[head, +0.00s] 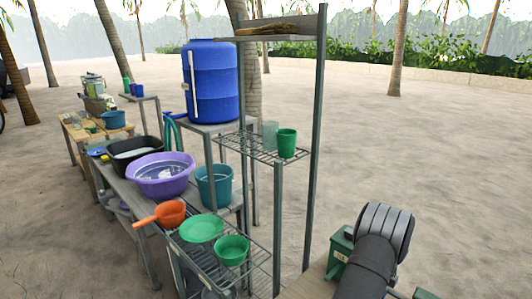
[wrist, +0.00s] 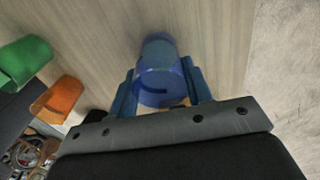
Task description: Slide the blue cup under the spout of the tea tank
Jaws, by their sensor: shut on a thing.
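In the wrist view, a translucent blue cup (wrist: 158,62) stands between the two blue fingers of my gripper (wrist: 161,90). My gripper is shut on the cup, with a finger against each side. The cup is over a pale wood-grained surface (wrist: 95,25); I cannot tell whether its base touches it. The head view does not show the cup or my fingertips. I cannot make out a tea tank or its spout in either view.
In the wrist view, a green cup (wrist: 24,62) and an orange cup (wrist: 58,98) are at the left. The wood is clear around the blue cup. In the head view, a large blue barrel (head: 213,85) and a metal rack (head: 310,130) stand beyond a wooden surface (head: 312,286).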

